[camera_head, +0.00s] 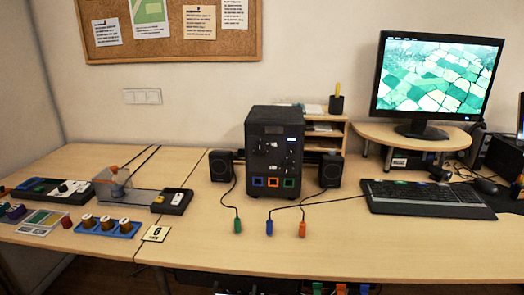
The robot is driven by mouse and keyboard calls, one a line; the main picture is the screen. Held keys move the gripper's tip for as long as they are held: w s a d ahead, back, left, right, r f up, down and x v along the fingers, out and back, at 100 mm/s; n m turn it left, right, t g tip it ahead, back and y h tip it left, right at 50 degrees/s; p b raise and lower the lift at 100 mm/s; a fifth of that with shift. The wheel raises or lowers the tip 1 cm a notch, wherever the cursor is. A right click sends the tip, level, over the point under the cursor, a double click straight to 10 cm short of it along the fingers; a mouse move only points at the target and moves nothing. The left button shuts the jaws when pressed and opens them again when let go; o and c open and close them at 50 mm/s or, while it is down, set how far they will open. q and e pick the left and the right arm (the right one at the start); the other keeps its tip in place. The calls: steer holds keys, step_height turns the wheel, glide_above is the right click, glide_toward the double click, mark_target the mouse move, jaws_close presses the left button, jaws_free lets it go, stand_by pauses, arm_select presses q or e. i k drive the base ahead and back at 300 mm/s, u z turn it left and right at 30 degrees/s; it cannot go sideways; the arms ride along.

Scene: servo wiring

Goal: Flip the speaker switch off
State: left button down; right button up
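Two small black speakers stand on either side of a black box, the left speaker (221,166) and the right speaker (331,171). The black box (273,150) has small fittings on its front and a row of blue, orange and green framed sockets low down. I cannot make out which small part is the speaker switch or its position. Neither gripper can be made out in this view.
Cables with green (237,226), blue (269,228) and orange (302,229) plugs lie in front of the box. A keyboard (420,195) and monitor (437,77) are at right. Several small devices, including a blue tray (120,234), crowd the left. The front middle of the desk is clear.

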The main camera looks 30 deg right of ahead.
mark_target(290, 145)
steer(key=i, duration=0.3)
steer(key=z, duration=1.7)
